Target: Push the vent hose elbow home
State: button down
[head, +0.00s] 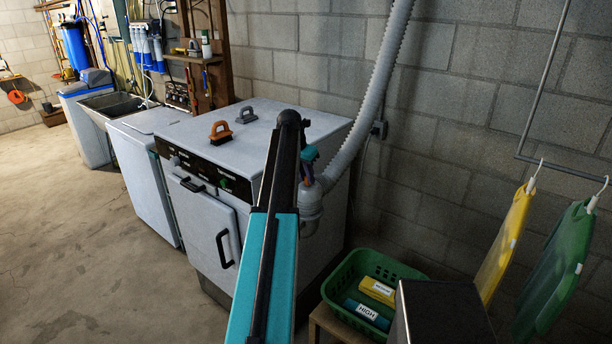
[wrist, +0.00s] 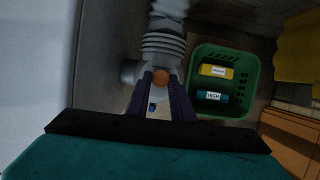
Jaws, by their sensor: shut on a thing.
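The grey vent hose elbow (head: 311,207) sits at the right side of the white machine (head: 262,150), below the ribbed vent hose (head: 370,110). In the wrist view the elbow (wrist: 131,72) shows at the left of my fingertips, with the hose's ribbed end (wrist: 163,43) above. In the head view my gripper (head: 308,182) is partly hidden behind my arm. How deep the elbow sits at the machine cannot be seen.
A green basket (head: 345,272) with a yellow and a teal box stands on a low stool (head: 338,328) right of the machine. Yellow (head: 508,240) and green (head: 556,262) hanging boards are at the right. The block wall is close behind; open floor lies left.

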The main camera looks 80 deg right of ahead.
jog(key=shift+f, duration=0.6)
dwell(0.3)
jog(key=c, duration=1.5)
grip_release()
jog(key=shift+o, duration=0.2)
jog(key=shift+r, duration=0.15)
jog(key=b+v, duration=0.5)
jog(key=v, duration=0.8)
jog(key=shift+a+r, duration=0.2)
